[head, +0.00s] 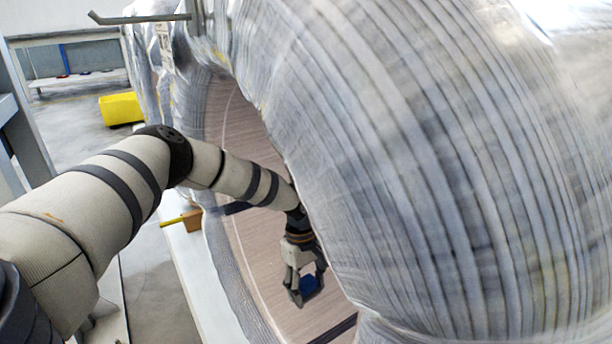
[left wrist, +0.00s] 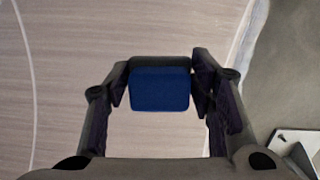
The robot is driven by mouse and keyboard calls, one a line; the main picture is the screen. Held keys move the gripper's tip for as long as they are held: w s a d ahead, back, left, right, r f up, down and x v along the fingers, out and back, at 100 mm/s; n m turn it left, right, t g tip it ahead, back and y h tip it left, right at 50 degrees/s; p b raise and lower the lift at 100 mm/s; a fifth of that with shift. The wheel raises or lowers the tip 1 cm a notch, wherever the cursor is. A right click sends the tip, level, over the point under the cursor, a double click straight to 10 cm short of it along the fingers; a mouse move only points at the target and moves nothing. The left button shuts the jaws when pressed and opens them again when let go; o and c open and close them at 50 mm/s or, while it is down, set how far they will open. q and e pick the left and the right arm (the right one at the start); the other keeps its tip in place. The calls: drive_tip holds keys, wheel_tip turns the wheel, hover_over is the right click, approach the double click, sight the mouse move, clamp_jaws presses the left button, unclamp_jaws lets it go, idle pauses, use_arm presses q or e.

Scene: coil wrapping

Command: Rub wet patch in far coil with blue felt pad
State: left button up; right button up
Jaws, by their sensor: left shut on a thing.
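The large wrapped coil (head: 420,130) fills the right of the head view, in ribbed, glossy grey-white film. Its brown, streaked inner wall (head: 238,150) shows through the opening; the wall also fills much of the left wrist view (left wrist: 75,70). My left arm reaches into this opening. My left gripper (head: 304,293) points down there, shut on the blue felt pad (head: 310,285). In the left wrist view the pad (left wrist: 160,90) sits between both fingers. I cannot tell whether it touches the wall. I cannot make out a wet patch. My right gripper is not in view.
The coil's wrapped edge is close beside my left forearm. A yellow bin (head: 121,109) stands on the floor at the far left. A small brown block (head: 192,220) with a yellow handle lies outside the opening. A metal bar (head: 140,18) juts out at the top.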

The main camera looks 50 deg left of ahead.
use_arm(q)
drive_tip(key=shift+r+p, duration=0.3)
drive_tip(key=shift+r, duration=0.6)
drive_tip(key=shift+r+p, duration=0.95)
drive_tip(key=shift+r, duration=0.7)
drive_tip(key=shift+f, duration=0.15)
